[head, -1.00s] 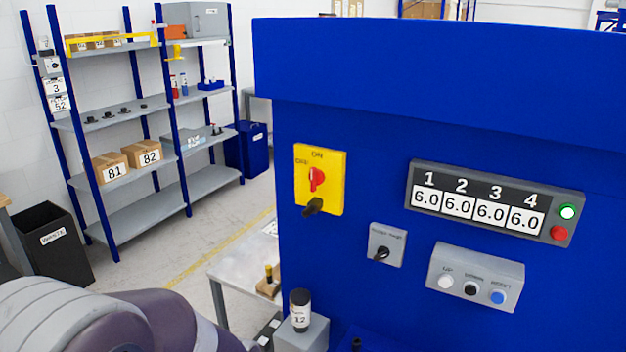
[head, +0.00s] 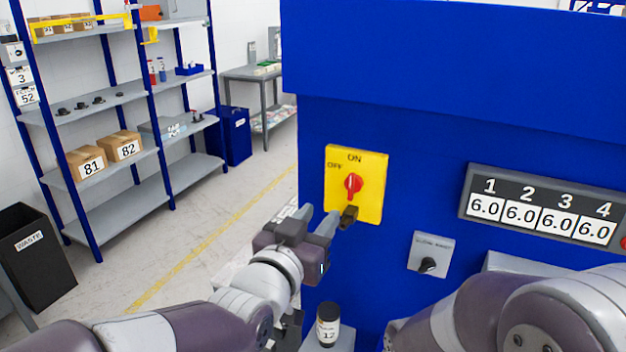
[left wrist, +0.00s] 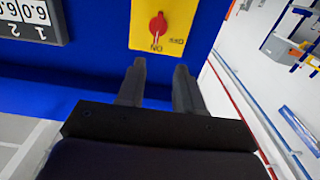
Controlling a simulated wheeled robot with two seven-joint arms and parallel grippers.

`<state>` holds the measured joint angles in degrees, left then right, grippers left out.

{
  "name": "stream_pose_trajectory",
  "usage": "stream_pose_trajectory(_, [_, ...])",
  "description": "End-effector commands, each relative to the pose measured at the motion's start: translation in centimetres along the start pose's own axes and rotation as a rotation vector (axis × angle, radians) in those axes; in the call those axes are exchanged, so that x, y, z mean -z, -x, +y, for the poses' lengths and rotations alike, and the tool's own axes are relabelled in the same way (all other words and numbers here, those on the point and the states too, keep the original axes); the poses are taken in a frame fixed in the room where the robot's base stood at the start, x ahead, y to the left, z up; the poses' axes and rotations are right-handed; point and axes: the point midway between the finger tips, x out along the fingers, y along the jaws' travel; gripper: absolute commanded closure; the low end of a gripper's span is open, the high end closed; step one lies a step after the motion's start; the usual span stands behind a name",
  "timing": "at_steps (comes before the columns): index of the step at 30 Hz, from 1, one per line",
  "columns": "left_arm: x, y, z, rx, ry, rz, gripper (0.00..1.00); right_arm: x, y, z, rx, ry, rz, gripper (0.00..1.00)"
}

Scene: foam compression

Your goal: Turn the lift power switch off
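The lift power switch is a yellow plate (head: 371,196) on the blue machine's front, marked ON at the top and OFF at the upper left. Its red knob (head: 353,185) has its white mark upright, toward ON. In the left wrist view the plate (left wrist: 180,22) appears upside down beyond the two fingertips (left wrist: 160,66), and the knob (left wrist: 158,24) shows too. My right gripper is out of view.
The blue machine (head: 400,120) also carries a numbered display (head: 540,208) and a small grey selector plate (head: 430,255) to the right. Shelves (head: 120,190) and a waste bin (head: 35,255) are at the left.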

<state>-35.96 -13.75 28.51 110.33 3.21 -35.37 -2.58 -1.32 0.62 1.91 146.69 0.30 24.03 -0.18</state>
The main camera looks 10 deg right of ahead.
Motion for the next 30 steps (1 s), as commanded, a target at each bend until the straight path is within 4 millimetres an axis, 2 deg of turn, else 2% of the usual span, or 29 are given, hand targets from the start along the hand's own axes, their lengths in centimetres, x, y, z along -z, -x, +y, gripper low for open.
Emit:
stream_pose_trajectory(6, [0.7,-5.1,-0.1,0.001,-0.001,-0.005,0.64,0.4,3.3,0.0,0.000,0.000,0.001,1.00])
stream_pose_trajectory(12, [0.4,-9.8,-0.1,0.001,-0.001,-0.005,0.64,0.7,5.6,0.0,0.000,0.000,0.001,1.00])
stream_pose_trajectory(18, [0.0,-11.7,-0.1,0.001,-0.001,-0.004,0.64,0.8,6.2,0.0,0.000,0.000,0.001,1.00])
stream_pose_trajectory(27, [-0.1,-12.0,-0.1,0.001,-0.001,-0.004,0.64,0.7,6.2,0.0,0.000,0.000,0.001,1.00])
stream_pose_trajectory(28, [-0.1,-12.0,-0.1,0.001,-0.001,-0.004,0.71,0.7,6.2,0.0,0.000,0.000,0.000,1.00])
stream_pose_trajectory(30, [-0.1,-12.0,-0.1,0.001,-0.001,-0.004,0.94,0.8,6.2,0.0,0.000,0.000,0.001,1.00])
